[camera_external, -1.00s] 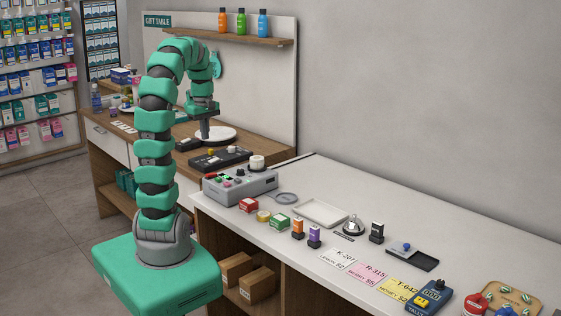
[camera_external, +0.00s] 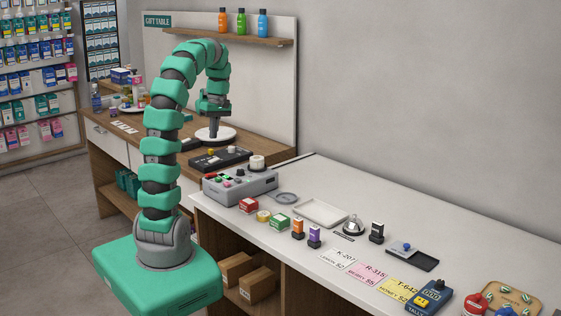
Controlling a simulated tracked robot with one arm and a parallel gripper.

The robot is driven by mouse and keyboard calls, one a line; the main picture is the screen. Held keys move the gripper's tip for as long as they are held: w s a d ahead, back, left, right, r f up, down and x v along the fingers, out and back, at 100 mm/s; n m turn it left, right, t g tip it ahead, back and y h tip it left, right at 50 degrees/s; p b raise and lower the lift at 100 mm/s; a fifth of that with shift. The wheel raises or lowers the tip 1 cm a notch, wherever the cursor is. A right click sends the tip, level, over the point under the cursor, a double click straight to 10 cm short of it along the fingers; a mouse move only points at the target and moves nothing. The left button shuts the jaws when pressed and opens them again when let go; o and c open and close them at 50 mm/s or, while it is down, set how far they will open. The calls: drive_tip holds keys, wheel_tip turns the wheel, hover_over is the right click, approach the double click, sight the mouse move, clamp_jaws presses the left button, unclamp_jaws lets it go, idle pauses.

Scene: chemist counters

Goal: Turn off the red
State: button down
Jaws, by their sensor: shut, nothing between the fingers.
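A grey control box (camera_external: 238,187) stands at the left end of the white counter. It has small coloured buttons or lamps on top, with a red one (camera_external: 210,176) at its left end and green and pink ones beside it. They are too small to tell whether any is lit. My gripper (camera_external: 213,134) is shut and empty. It points down over the white round plate on the wooden counter, behind and above the grey box and apart from it. The fingertips are small, and I cannot tell whether they touch the plate.
A black panel (camera_external: 219,158) lies between the white round plate (camera_external: 229,135) and the grey box. Small boxes, a tray (camera_external: 319,224) and a bell (camera_external: 353,226) stand along the white counter (camera_external: 450,253). A shelf (camera_external: 228,38) hangs above.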

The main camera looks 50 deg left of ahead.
sight(210, 174)
drive_tip(key=f, duration=0.4)
drive_tip(key=s+f, duration=0.1)
drive_tip(key=f, duration=0.4)
drive_tip(key=s+f, duration=0.1)
drive_tip(key=f, duration=0.3)
drive_tip(key=shift+s+f+b, duration=0.15)
drive_tip(key=shift+s+b, duration=0.05)
drive_tip(key=shift+b, duration=0.1)
